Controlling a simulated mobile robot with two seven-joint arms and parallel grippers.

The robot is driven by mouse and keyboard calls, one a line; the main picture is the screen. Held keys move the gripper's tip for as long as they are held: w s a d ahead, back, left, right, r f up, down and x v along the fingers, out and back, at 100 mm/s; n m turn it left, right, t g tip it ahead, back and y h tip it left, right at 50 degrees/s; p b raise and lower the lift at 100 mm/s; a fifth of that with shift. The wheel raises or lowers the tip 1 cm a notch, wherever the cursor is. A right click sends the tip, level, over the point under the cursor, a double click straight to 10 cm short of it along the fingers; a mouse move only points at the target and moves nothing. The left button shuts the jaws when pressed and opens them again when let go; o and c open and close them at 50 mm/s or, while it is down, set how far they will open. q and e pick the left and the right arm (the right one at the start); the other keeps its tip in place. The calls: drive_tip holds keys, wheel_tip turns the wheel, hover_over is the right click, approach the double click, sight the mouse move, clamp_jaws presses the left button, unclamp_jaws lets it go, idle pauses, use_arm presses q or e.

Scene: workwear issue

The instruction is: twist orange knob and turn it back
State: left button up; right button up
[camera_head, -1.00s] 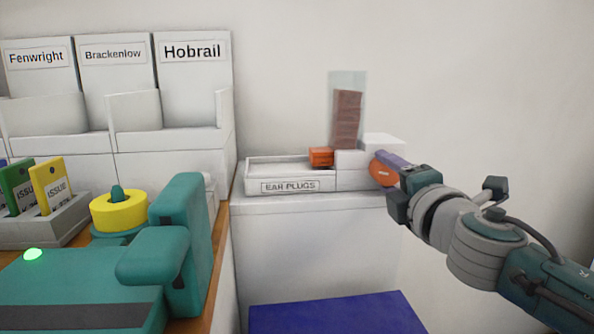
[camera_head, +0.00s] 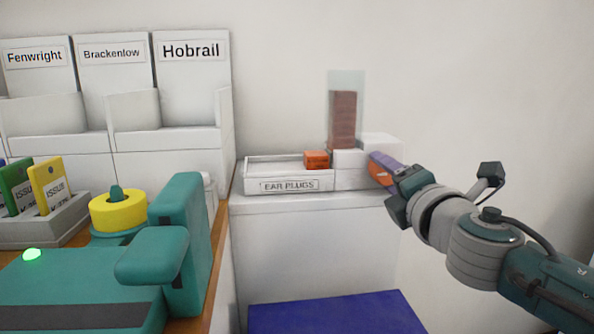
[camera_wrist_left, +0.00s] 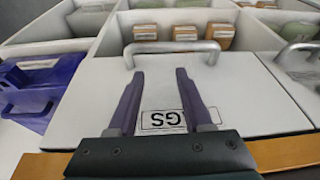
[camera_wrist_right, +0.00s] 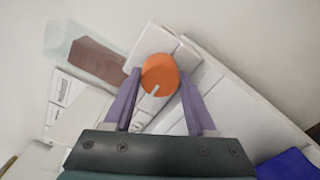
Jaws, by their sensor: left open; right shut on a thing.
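The round orange knob (camera_head: 377,175) is on the right side of the white ear-plug dispenser (camera_head: 363,176). My right gripper (camera_head: 380,166) is shut on the knob, its fingers tilted down to the right in the head view. In the right wrist view the knob (camera_wrist_right: 160,73) sits between the fingertips, with a pale line on its face. A small orange box (camera_head: 316,159) lies in the tray (camera_head: 290,185) labelled EAR PLUGS. A clear tube (camera_head: 346,80) above holds a stack of brown-red boxes (camera_head: 343,118). My left gripper (camera_wrist_left: 158,78) is open and empty.
A drawer front (camera_wrist_left: 225,95) with a metal handle (camera_wrist_left: 172,47) is under the left gripper. A teal device (camera_head: 180,245) and yellow roll (camera_head: 118,211) stand at left in the head view. A blue surface (camera_head: 335,313) lies low in front.

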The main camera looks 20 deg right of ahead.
drive_tip(key=o, duration=1.4)
drive_tip(key=shift+f, duration=0.1)
